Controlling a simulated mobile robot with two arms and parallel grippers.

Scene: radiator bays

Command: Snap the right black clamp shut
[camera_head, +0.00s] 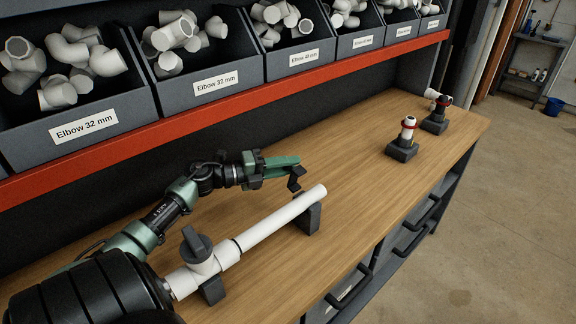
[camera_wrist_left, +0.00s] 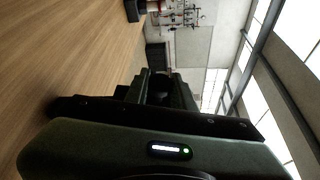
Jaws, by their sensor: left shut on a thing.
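A white pipe (camera_head: 275,222) lies along the bench, its far end on a dark block (camera_head: 313,218), the base of the right black clamp. The clamp's black angled flap (camera_head: 295,182) stands up beside the pipe's far end, not over the pipe. My left gripper (camera_head: 295,162) comes from behind the pipe and is shut on the top of this flap. In the left wrist view the fingers (camera_wrist_left: 160,88) are dark, and what lies between them is hard to make out. My right gripper is not in view.
A white valve with a dark handle (camera_head: 197,243) joins the near end of the pipe, above another dark block (camera_head: 212,290). Small fittings on dark stands (camera_head: 402,150) are farther along the bench. Bins of white elbows (camera_head: 210,85) line the back. The bench between is clear.

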